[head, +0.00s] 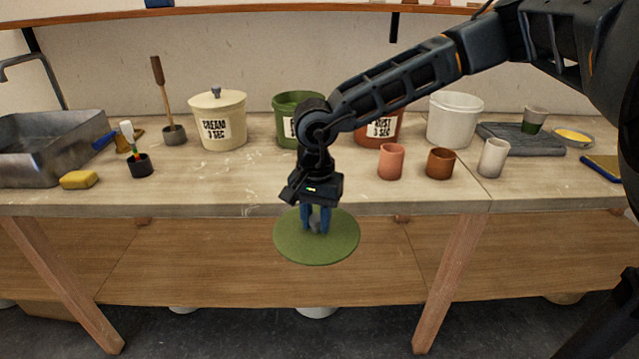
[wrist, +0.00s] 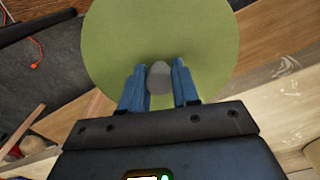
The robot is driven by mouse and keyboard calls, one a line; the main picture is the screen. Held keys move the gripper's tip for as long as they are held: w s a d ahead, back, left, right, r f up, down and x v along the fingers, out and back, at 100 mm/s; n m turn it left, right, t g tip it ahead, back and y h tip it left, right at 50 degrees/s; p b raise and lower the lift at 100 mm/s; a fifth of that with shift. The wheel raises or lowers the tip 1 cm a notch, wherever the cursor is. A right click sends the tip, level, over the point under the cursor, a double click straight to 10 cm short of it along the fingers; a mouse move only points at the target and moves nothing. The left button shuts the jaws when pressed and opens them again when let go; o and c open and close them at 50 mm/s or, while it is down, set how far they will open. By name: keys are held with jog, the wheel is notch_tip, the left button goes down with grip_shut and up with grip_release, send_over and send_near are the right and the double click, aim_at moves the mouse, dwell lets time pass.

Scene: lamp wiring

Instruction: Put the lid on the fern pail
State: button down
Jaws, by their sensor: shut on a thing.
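A round flat green lid (head: 290,243) hangs from my gripper (head: 318,228), in front of the bench's front edge and lower than the bench top. In the wrist view my gripper (wrist: 160,80) has its blue fingers shut on the lid's grey knob (wrist: 159,76), and the green lid (wrist: 160,30) spreads out beyond them. The green pail (head: 296,101) stands at the back of the bench, behind my arm. Its label is mostly hidden, and its top shows no lid.
A lidded cream pail (head: 218,120) stands left of the green pail. A rust pail (head: 385,128), partly behind my arm, and a white pail (head: 455,120) stand to the right. Several cups, including a pink cup (head: 391,161), stand forward of them. The bench's front middle (head: 250,185) is clear.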

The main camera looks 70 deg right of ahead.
jog(key=w+a+f+n, duration=0.4)
jog(key=a+f+n, duration=0.2)
jog(key=a, duration=0.3)
jog(key=w+a+f+n, duration=0.4)
jog(key=a+f, duration=0.3)
jog(key=a, duration=0.3)
jog(key=w+a+f+n, duration=0.4)
jog(key=a+f+n, duration=0.2)
jog(key=a, duration=0.4)
jog(key=shift+w+a+f+n, duration=0.25)
jog(key=shift+w+n, duration=0.15)
jog(key=shift+n, duration=0.4)
